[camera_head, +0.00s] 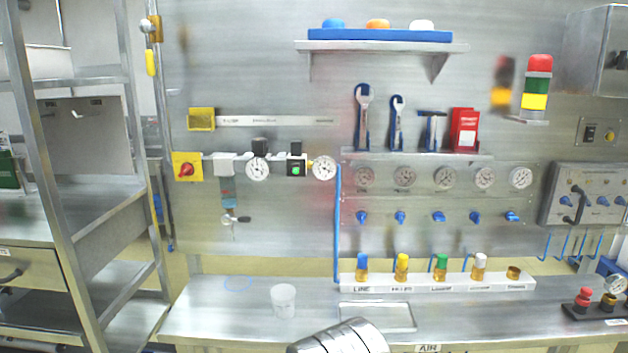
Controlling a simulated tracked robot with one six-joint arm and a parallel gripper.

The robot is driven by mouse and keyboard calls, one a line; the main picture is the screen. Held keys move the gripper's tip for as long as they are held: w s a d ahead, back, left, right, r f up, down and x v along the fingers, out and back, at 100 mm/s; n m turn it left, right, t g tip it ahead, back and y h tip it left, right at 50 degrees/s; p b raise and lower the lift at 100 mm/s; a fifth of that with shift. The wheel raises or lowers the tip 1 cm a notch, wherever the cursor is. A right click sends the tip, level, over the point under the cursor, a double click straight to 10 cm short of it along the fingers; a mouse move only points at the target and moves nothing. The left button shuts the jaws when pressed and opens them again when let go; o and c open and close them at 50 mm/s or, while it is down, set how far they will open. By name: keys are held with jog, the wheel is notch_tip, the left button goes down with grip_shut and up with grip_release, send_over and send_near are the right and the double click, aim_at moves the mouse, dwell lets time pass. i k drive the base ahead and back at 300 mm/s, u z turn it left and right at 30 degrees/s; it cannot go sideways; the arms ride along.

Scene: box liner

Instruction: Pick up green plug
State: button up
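The green plug (441,262) stands upright on a brass-coloured fitting, in the middle of a row on a long white labelled block (376,284) on the bench. In the same row are a blue plug (362,262), a yellow plug (402,262) and a white-grey plug (479,262). The rightmost brass fitting (514,272) has no coloured plug on it. My gripper's fingers are not in view. A rounded metallic part, which seems to be my arm, shows at the bottom edge, in front of and left of the block.
A frosted cup (283,301) stands on the bench (225,315), left of the block. A shallow rectangular plate (378,316) lies before the block. Blue valve handles and gauges line the wall behind. A blue tube (337,225) runs down at the block's left end. A metal rack stands left.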

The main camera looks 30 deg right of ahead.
aim_at(441, 268)
jog(key=z, duration=1.6)
